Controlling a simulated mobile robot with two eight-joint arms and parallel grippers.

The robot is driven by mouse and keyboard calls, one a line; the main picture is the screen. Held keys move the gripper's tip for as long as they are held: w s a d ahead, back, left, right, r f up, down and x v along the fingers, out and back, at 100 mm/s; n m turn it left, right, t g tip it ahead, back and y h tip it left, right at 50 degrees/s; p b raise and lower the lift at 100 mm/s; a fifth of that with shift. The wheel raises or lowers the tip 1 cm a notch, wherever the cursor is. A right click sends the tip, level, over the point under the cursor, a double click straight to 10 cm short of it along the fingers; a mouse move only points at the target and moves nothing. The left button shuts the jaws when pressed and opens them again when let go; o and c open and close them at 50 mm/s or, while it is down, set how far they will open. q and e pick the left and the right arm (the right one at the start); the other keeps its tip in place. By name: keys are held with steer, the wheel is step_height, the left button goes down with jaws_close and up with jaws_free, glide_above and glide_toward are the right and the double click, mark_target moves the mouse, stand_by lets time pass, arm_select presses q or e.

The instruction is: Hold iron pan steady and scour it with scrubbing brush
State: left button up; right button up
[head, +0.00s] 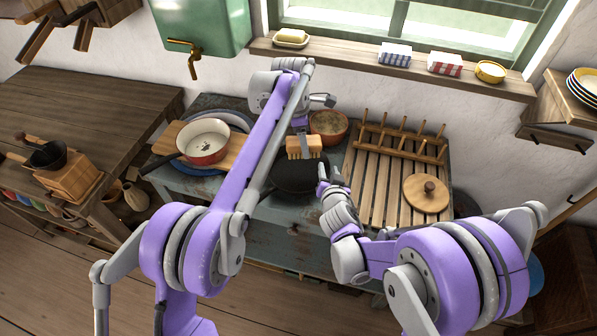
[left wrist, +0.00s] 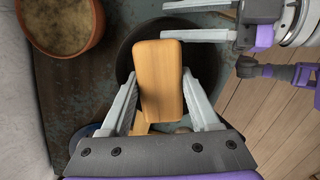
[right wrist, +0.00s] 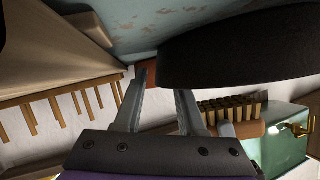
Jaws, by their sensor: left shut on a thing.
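The scrubbing brush (head: 304,146) has a pale wooden block. My left gripper (left wrist: 162,102) is shut on it, one finger on each side. The brush is above the black iron pan (head: 292,184), which sits on the worn blue-grey counter. My right gripper (head: 328,180) is at the pan's right rim. Its fingers (right wrist: 163,84) are apart, and I see nothing clearly gripped between them. The brush and left arm hide part of the pan.
A brown pot (head: 329,124) stands behind the pan. A red and cream pan (head: 202,142) sits to the left on a board. A slatted wooden rack (head: 380,178) with a round lid (head: 426,194) lies to the right. A green tank (head: 200,25) hangs behind.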

steer(key=v, duration=1.2)
steer(key=shift+r, duration=0.1)
